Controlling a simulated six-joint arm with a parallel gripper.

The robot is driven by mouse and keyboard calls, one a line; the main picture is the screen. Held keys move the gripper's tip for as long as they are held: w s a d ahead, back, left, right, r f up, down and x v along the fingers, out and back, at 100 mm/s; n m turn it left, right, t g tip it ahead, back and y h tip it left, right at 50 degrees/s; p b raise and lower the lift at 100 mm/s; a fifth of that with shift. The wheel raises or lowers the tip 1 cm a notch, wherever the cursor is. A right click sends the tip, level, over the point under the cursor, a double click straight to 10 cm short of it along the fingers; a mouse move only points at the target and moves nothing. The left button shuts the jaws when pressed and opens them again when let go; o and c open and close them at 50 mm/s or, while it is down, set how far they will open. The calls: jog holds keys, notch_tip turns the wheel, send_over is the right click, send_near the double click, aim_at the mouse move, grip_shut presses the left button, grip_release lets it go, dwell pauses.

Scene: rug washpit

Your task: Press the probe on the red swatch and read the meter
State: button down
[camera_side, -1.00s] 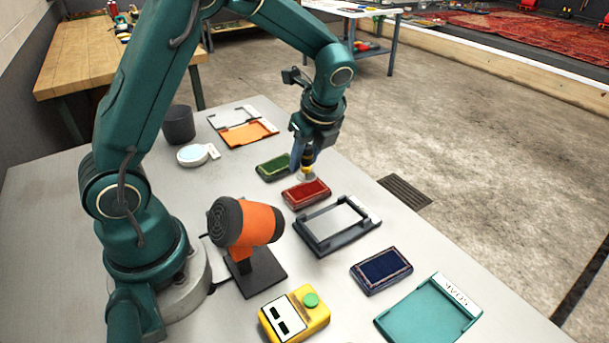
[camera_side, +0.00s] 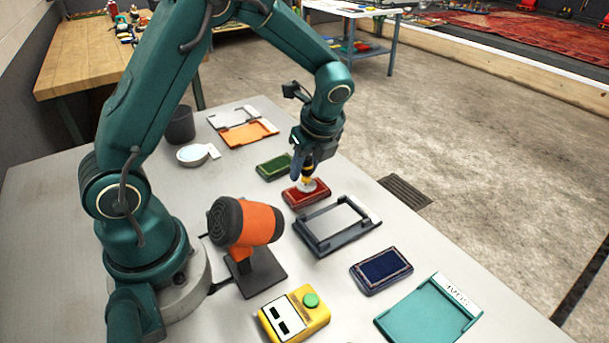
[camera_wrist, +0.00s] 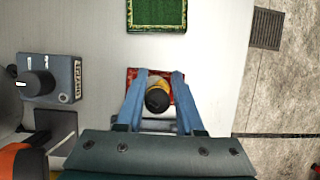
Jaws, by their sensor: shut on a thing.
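My gripper (camera_side: 308,168) is shut on the probe (camera_side: 309,177), which has a dark and yellow body and a pale round foot. The probe is upright over the red swatch (camera_side: 294,199), and its foot looks to be on or just above the swatch; I cannot tell if they touch. In the wrist view the probe's dark top (camera_wrist: 157,101) sits between my blue fingers and hides the middle of the red swatch (camera_wrist: 133,75). The yellow meter (camera_side: 297,318) with a green button lies at the front; its display shows no readable figures.
A green swatch (camera_side: 274,167) lies behind the red one, a dark blue swatch (camera_side: 381,270) to the front right. A dark frame tray (camera_side: 319,243) is close on the right. An orange blower (camera_side: 246,221) stands at left. A teal tray (camera_side: 430,316) is at the front right.

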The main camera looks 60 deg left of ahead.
jog(key=shift+f, duration=0.6)
dwell(1.3)
jog(key=shift+r, duration=3.55)
